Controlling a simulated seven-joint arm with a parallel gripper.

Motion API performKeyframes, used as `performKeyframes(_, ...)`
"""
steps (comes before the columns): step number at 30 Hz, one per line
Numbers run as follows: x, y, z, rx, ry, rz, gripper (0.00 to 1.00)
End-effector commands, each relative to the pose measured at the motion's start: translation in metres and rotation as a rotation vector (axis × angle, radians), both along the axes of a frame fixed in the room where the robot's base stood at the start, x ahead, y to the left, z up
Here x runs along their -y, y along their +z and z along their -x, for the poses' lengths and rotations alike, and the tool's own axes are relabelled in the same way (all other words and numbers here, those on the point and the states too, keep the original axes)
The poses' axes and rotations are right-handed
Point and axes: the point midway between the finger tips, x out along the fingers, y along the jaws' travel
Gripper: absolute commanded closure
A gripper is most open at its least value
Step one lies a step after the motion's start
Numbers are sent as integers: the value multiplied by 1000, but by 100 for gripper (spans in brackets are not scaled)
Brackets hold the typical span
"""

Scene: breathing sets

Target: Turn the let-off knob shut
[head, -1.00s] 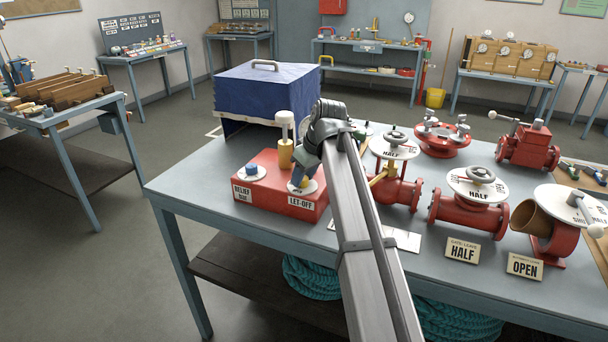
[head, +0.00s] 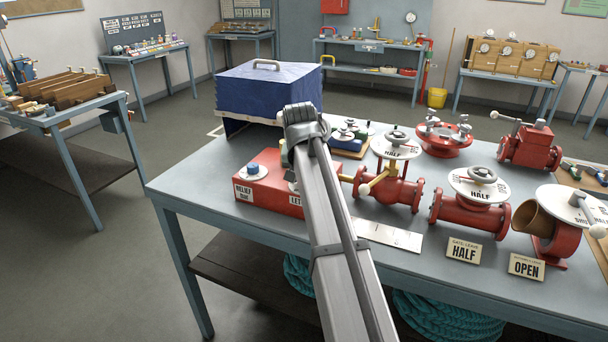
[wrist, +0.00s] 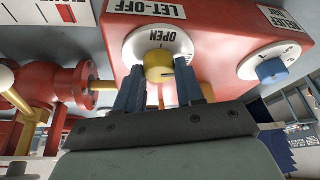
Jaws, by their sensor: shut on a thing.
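The dial reads OPEN just above the knob in the wrist view. A dark mark shows on the knob's lower right edge. The blue fingers of my gripper (wrist: 159,80) stand on either side of the knob and are shut on it. Only a sliver of the dial (head: 293,187) shows.
The relief dial with its blue knob (wrist: 271,70) sits beside the let-off on the same box. Red valves (head: 390,189) with pipework stand close to its right. A blue covered box (head: 268,95) stands behind. The front left tabletop is clear.

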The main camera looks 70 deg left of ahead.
Motion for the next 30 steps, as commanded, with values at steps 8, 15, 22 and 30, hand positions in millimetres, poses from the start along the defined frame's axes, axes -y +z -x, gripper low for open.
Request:
performKeyframes(8, -1, 0, 0, -1, -108, 1, 93)
performKeyframes(15, -1, 0, 0, -1, -138, 0, 93)
performKeyframes(22, 0, 0, 0, -1, -139, 1, 93)
performKeyframes(30, 0, 0, 0, -1, -139, 1, 48)
